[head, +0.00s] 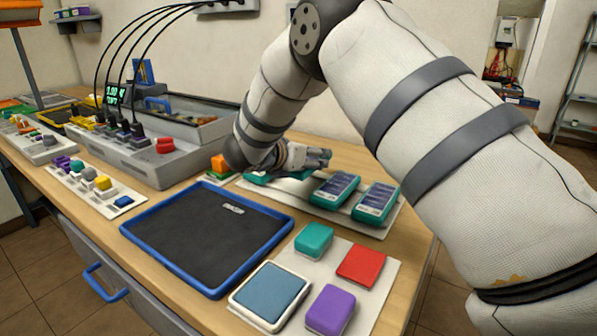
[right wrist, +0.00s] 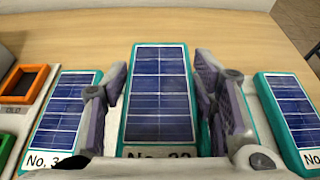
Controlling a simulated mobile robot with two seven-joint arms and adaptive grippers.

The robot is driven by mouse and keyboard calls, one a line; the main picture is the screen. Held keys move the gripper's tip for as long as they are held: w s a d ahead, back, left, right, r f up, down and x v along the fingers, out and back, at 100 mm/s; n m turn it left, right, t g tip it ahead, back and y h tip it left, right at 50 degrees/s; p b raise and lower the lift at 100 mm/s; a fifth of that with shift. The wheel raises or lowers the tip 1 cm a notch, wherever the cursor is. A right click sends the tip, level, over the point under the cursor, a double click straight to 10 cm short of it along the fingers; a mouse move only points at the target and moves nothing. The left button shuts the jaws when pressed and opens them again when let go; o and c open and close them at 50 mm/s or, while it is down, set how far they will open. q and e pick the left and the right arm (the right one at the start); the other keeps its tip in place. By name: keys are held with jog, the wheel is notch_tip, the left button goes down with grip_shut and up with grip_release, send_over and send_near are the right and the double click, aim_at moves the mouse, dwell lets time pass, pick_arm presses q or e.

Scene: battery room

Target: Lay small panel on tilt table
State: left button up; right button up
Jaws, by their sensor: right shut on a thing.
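Small solar panels with teal frames and dark blue cells lie in a row on a pale base (head: 398,222) at the back right of the bench. My right gripper (head: 318,157) is over the left part of this row. In the right wrist view its fingers are shut on the sides of the middle small panel (right wrist: 159,95); its number label is partly hidden. Other panels lie to its left (right wrist: 66,108) and right (right wrist: 292,108). I cannot tell whether the held panel is lifted. A blue-rimmed dark board (head: 172,265) lies flat in front; I cannot tell if it is the tilt table. My left gripper is out of view.
A white board with a teal block (head: 314,240), a red block (head: 360,265), a purple block (head: 330,309) and a blue pad (head: 270,292) lies at the front right. A grey cabled station (head: 150,150) stands at the back left.

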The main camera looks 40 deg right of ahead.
jog(key=shift+w+a+f, duration=0.1)
jog(key=shift+w+f, duration=0.55)
jog(key=shift+f, duration=0.15)
jog(key=shift+w+f, duration=0.15)
jog(key=shift+f, duration=0.6)
jog(key=shift+w+f, duration=0.1)
jog(key=shift+f, duration=0.6)
jog(key=shift+f, duration=0.1)
jog(key=o, duration=1.3)
